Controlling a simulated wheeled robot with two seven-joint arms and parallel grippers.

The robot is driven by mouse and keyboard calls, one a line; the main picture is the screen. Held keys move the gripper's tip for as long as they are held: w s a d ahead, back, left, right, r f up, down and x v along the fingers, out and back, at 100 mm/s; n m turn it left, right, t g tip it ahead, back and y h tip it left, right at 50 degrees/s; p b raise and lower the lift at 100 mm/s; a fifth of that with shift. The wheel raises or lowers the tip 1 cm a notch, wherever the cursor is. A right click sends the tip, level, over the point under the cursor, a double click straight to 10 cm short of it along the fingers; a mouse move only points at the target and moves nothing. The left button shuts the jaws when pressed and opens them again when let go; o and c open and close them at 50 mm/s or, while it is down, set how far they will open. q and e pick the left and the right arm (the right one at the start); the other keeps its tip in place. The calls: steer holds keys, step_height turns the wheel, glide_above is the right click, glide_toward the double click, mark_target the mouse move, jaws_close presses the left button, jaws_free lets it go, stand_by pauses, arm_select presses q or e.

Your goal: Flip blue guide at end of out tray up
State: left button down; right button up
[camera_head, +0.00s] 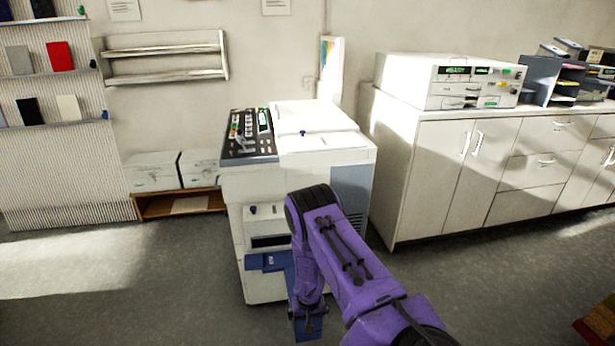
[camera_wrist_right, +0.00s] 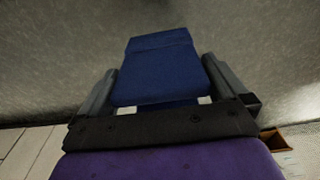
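A white copier (camera_head: 325,160) stands in the middle of the head view. Its blue out tray (camera_head: 268,261) sticks out low at the front, partly hidden behind my purple right arm. A blue piece (camera_head: 308,328) shows below my right gripper (camera_head: 308,311), low over the floor. In the right wrist view, a flat blue panel (camera_wrist_right: 160,70), which looks like the guide at the tray's end, lies between the spread fingers of my right gripper (camera_wrist_right: 161,68). The fingers are wide apart, one along each side; whether they touch it, I cannot tell. My left gripper is not in view.
White cabinets (camera_head: 455,180) with a white machine (camera_head: 450,80) on top stand to the right. A low wooden shelf (camera_head: 160,208) with white boxes is at the left by the wall. The grey floor (camera_head: 150,290) left of the copier is clear.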

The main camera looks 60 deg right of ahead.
steer(key=r, duration=1)
steer(key=shift+s+a+r+p, duration=0.1)
steer(key=shift+s+a+p, duration=0.15)
steer(key=shift+p, duration=0.1)
steer(key=shift+r, duration=0.1)
steer(key=shift+d, duration=0.1)
